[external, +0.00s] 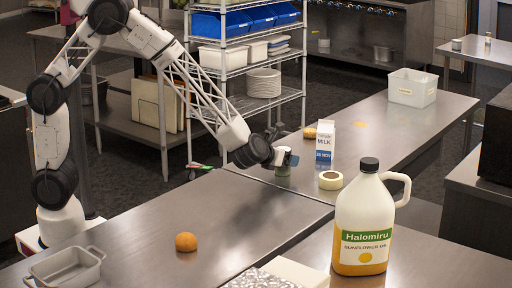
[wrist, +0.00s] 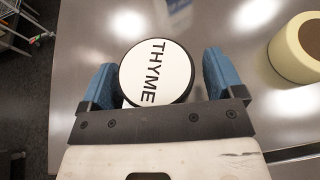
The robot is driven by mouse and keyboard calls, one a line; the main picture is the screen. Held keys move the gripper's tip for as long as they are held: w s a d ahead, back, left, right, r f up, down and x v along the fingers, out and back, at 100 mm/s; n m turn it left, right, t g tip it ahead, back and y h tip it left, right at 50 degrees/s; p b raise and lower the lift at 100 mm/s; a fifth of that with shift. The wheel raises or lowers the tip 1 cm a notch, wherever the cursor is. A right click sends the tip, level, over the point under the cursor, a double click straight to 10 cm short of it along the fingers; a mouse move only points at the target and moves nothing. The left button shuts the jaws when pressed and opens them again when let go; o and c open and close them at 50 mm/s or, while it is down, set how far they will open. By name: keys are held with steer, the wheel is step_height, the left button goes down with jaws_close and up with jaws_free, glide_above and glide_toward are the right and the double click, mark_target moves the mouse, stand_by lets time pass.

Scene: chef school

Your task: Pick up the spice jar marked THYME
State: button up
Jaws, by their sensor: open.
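The spice jar (wrist: 156,72) shows in the wrist view as a round white lid with a black rim, marked THYME. It stands between the two blue fingers of my gripper (wrist: 158,85), which is open around it. A small gap shows on the right side of the lid; on the left the finger is very close to it, and I cannot tell whether it touches. In the external view the jar (external: 283,169) stands on the steel table, partly hidden under my gripper (external: 284,158).
A roll of cream tape (external: 330,180) lies just right of the jar. A milk carton (external: 325,140) stands behind it. A large sunflower oil jug (external: 364,220) stands nearer the camera. An orange-brown bun (external: 186,242) lies on the front table, whose middle is clear.

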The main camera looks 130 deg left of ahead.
steer(key=shift+c, duration=0.3)
steer(key=c, duration=1)
steer(key=shift+r, duration=0.1)
steer(key=shift+r, duration=0.75)
step_height(320, 180, up, 2)
steer(key=s+d+r, duration=0.1)
steer(key=s+d, duration=1)
steer(key=shift+d+r, duration=0.15)
steer(key=shift+d, duration=0.05)
steer(key=shift+s, duration=0.1)
